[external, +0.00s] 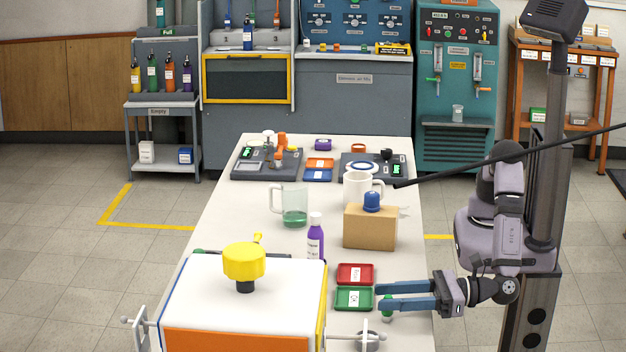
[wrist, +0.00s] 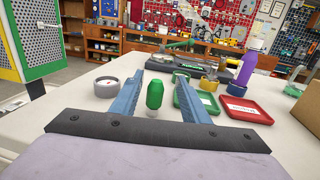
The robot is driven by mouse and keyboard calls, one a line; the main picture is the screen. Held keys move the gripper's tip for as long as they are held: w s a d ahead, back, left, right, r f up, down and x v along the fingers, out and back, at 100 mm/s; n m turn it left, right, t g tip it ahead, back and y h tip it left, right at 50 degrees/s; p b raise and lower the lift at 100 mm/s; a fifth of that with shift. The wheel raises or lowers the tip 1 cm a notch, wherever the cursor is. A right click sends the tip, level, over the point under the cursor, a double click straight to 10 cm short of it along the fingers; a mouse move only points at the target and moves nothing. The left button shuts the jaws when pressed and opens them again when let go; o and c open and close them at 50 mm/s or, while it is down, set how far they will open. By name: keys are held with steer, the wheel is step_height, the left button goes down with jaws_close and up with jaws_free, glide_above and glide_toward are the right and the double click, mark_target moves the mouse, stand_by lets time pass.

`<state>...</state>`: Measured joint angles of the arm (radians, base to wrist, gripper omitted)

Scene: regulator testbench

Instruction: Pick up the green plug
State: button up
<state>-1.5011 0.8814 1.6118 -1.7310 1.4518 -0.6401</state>
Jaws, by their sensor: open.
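The green plug (wrist: 154,95) stands upright on the white table in the wrist view, between the two blue fingers of my gripper (wrist: 159,76). Gaps show on both sides of the plug, so the fingers look open and not closed on it. In the external view my gripper (external: 380,297) reaches in from the right, low over the table beside the green tray. The green plug (external: 387,302) shows there at the fingers, partly hidden by the near one.
A green tray (external: 342,306) and a red tray (external: 345,281) lie just left of the fingertips. A grey round cup (wrist: 105,88) sits left of the fingers. A purple bottle (external: 315,243), a cardboard box (external: 370,231) and a white box with a yellow knob (external: 244,262) stand nearby.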

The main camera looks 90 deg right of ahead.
steer(key=shift+w+a+p, duration=0.2)
steer(key=shift+w+p, duration=0.05)
steer(key=shift+w, duration=0.6)
steer(key=shift+w+a+p, duration=0.2)
steer(key=shift+w+p, duration=0.05)
steer(key=shift+w, duration=0.6)
steer(key=shift+w+a+p, duration=0.2)
steer(key=shift+w+p, duration=0.05)
steer(key=shift+w, duration=0.6)
jaws_close()
